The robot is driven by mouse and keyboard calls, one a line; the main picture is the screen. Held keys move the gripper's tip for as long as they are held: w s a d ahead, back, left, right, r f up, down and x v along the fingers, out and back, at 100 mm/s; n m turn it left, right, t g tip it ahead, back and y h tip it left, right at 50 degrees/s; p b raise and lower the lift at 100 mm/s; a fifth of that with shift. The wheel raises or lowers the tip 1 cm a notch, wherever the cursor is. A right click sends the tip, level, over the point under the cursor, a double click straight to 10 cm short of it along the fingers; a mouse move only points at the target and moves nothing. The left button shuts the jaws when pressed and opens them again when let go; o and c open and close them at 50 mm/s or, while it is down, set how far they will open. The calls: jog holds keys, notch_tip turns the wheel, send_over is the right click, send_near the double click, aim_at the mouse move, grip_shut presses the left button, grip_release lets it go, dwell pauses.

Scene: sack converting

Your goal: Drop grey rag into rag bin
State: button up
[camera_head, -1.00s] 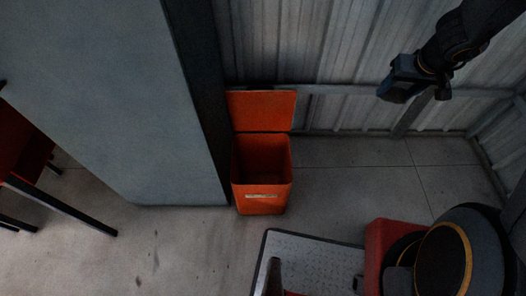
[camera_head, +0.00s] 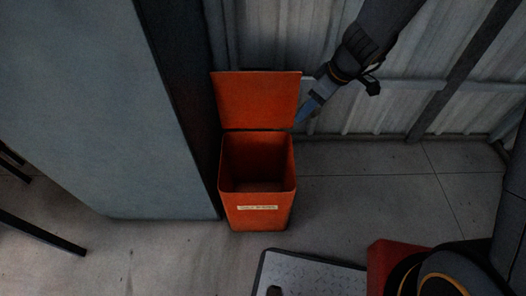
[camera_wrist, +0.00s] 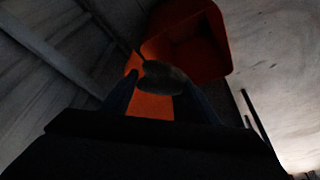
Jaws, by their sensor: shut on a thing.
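The rag bin (camera_head: 257,215) is an orange-red square bin with a pale label on its front. Its lid (camera_head: 257,100) stands open at the back, and the inside looks empty. My gripper (camera_head: 303,112) is just right of the lid, above and behind the bin's right rim. In the wrist view my gripper (camera_wrist: 153,88) is shut on a dark grey lump, the grey rag (camera_wrist: 163,77). The bin (camera_wrist: 190,40) shows beyond it, with the orange lid (camera_wrist: 150,103) behind the rag. The rag cannot be made out in the head view.
A large grey cabinet (camera_head: 90,100) stands close on the bin's left. A corrugated wall (camera_head: 400,110) with rails runs behind. The concrete floor (camera_head: 370,190) right of the bin is clear. Dark table legs (camera_head: 40,232) show at the left.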

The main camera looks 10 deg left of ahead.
jog(key=s+a+f+n+g+b, duration=0.1)
jog(key=a+f+n+b, duration=0.1)
jog(key=a+f+b, duration=0.2)
jog(key=s+a+f+n+g+b, duration=0.1)
jog(key=s+a+f+n+b, duration=0.1)
jog(key=f+b, duration=0.5)
jog(key=s+a+f+n+g+b, duration=0.1)
jog(key=a+f+n+b, duration=0.3)
jog(key=a+f, duration=0.3)
notch_tip(320, 180, down, 4)
jog(key=shift+s+r+b, duration=0.1)
jog(key=shift+s+b, duration=0.3)
jog(key=shift+b, duration=0.35)
jog(key=o, duration=1.1)
jog(key=p+v, duration=0.2)
jog(key=v, duration=0.5)
jog(key=shift+w+d+r, duration=0.1)
jog(key=shift+d+r, duration=0.1)
jog(key=shift+r, duration=0.1)
